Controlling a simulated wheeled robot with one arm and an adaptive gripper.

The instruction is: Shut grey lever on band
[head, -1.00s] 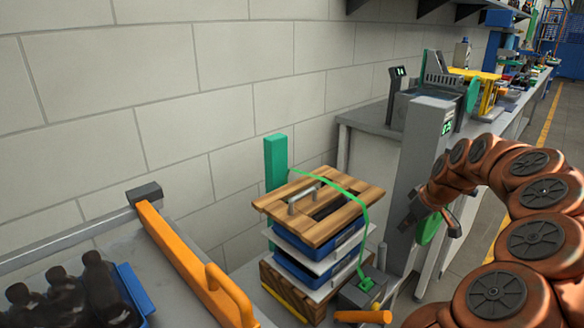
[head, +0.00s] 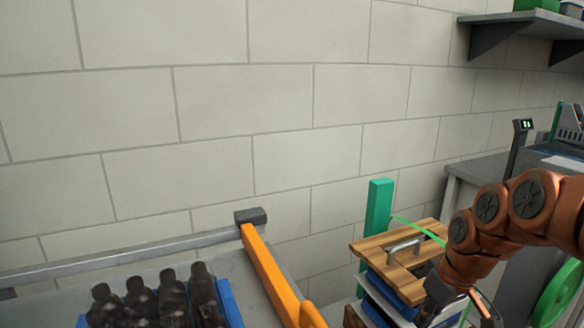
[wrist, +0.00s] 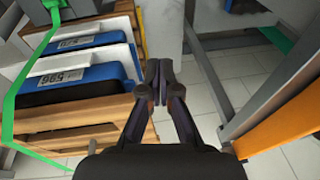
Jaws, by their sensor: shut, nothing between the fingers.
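A green band (head: 420,230) runs over the wooden lid (head: 385,242) of a stack of blue trays (head: 396,284). In the wrist view the band (wrist: 8,110) hangs down the left side. A grey block (wrist: 72,10) with a green piece shows at that view's top left edge; I cannot tell whether the grey lever is part of it. My gripper (wrist: 157,84) is shut and empty in the wrist view, pointing past the stack, right of the trays and apart from the grey block.
A wooden pallet (wrist: 85,145) is under the trays. An orange bar (head: 266,270) lies along the conveyor edge, near a blue crate (head: 229,302) of dark bottles. A green post (head: 378,215) stands behind the stack. Tiled floor (wrist: 210,85) shows beyond my fingers.

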